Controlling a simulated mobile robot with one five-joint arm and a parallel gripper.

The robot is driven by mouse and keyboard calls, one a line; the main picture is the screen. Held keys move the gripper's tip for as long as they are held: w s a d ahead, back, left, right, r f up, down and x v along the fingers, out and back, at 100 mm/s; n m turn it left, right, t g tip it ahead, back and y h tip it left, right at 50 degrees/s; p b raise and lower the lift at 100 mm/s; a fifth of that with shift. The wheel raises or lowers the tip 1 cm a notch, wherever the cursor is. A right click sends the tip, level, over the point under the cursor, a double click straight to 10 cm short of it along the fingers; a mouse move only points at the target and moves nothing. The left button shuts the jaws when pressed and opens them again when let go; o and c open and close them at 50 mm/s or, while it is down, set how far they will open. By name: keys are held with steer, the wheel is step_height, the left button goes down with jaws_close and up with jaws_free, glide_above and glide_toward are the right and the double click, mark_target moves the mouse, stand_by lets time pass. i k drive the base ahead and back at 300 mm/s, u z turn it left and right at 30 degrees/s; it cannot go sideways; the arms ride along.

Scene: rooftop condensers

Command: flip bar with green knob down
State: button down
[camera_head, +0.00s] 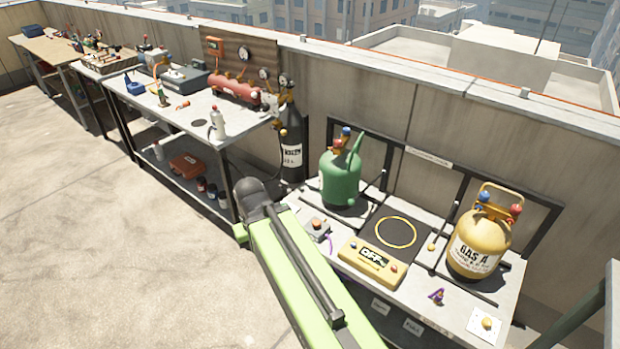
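Two black bar frames stand upright at the back of the light bench at right: the left bar (375,136) behind a green tank (340,180), the right bar (515,181) behind a yellow tank (480,243). I cannot make out a green knob on either. Small pale knobs show near the left bar (384,172) and near the right bar (457,204). A green arm link with a dark rounded joint, mine, crosses the lower middle. It covers the bench's left front. My gripper is not visible.
The bench holds a yellow scale box (370,262), a ringed dark plate (394,233) and a purple clip (437,296). A dark cylinder (291,143) stands left of it. A long workbench (200,110) lines the wall. The floor at left is clear.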

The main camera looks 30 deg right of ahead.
mark_target(350, 202)
steer(key=u, duration=0.35)
steer(key=i, duration=1.05)
steer(key=u, duration=0.35)
